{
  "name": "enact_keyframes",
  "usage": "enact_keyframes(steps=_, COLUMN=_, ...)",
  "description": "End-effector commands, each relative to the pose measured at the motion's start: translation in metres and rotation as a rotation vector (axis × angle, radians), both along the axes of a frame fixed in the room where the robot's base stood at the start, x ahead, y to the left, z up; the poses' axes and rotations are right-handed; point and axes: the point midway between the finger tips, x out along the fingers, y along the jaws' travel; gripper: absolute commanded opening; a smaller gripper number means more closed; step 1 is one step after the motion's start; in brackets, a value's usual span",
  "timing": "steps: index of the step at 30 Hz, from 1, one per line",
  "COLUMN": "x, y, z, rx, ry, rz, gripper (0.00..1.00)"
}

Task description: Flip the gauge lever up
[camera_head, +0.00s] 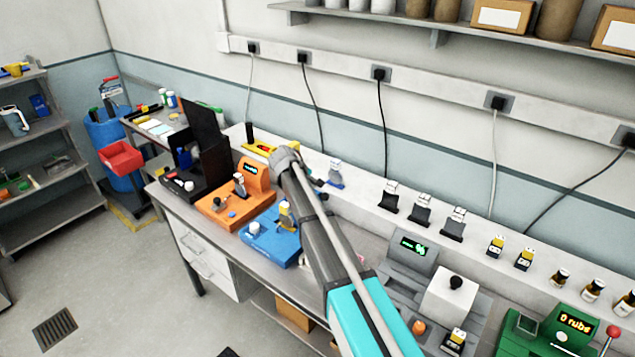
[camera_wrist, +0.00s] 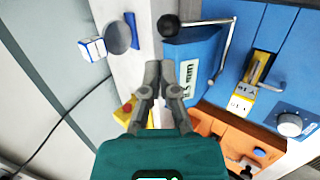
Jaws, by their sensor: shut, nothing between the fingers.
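The blue gauge machine (camera_wrist: 192,52) fills the upper right of the wrist view, with a small display on its housing. Its lever (camera_wrist: 232,38) is a bent metal rod ending in a black ball knob (camera_wrist: 168,25). In the wrist view, my gripper (camera_wrist: 162,80) is shut and empty. Its fingertips appear beside the display housing, apart from the knob in the picture; I cannot tell the depth gap. In the head view, the blue machine (camera_head: 262,244) stands on the bench, partly hidden behind my arm. My fingertips are hidden there.
An orange machine (camera_head: 222,216) stands next to the blue one and also shows in the wrist view (camera_wrist: 232,135). A yellow module (camera_wrist: 262,68) sits in the blue machine, near a white knob (camera_wrist: 289,124). Small modules (camera_head: 422,209) line the back ledge.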

Motion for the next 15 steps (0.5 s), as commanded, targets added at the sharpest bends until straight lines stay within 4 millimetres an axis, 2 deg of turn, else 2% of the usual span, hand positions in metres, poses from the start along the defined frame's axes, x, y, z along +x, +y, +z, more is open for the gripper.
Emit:
enact_keyframes(steps=1, x=-0.003, y=0.002, z=0.009, rx=0.000, ry=0.000, rz=0.001, gripper=0.00)
enact_keyframes(steps=15, x=-0.018, y=0.020, z=0.045, rx=0.000, ry=0.000, rz=-0.001, gripper=0.00)
